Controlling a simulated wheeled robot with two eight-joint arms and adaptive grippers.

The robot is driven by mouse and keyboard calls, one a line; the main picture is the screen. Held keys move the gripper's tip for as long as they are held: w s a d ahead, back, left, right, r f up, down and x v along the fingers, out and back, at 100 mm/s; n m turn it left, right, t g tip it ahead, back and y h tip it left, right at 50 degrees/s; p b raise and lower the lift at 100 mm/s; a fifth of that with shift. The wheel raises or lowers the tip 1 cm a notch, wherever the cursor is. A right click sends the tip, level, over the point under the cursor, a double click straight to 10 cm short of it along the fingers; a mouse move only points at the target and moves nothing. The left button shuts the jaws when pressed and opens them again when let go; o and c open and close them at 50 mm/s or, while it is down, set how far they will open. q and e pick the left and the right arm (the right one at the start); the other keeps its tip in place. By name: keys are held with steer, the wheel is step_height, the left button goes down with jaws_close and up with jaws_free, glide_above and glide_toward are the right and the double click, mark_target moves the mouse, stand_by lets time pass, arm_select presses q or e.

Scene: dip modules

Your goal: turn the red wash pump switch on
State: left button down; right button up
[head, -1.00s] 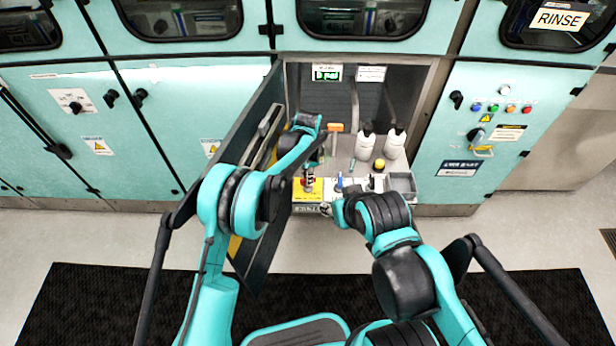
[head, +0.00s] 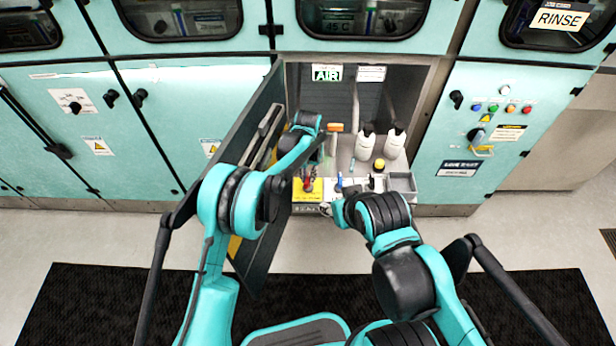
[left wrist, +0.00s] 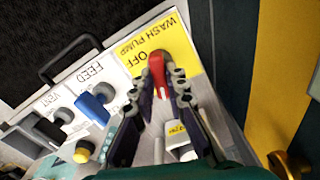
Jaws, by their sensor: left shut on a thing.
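The red wash pump switch (left wrist: 157,72) is a red lever with a white mark, on a yellow plate (left wrist: 133,68) lettered WASH PUMP and OFF. In the head view the red switch (head: 308,184) shows low in the open cabinet bay, at its left front. My left gripper (left wrist: 158,84) is shut on the red lever, with one finger on each side of it. In the head view my left gripper (head: 313,172) is partly covered by its own arm. My right gripper (head: 328,208) is mostly hidden at the bay's front edge; its jaws cannot be made out.
Beside the yellow plate are a blue FEED switch (left wrist: 97,106) and a black VENT switch (left wrist: 45,130). White bottles (head: 395,143) and a yellow-capped item (head: 379,165) stand behind. The open dark door (head: 262,165) closes off the left side.

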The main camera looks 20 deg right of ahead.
mark_target(308, 179)
arm_select(q)
steer(key=shift+n, duration=1.6)
steer(key=c, duration=1.5)
jaws_free()
steer(key=shift+c, duration=0.2)
step_height(308, 179, up, 12)
steer(key=shift+d, duration=0.1)
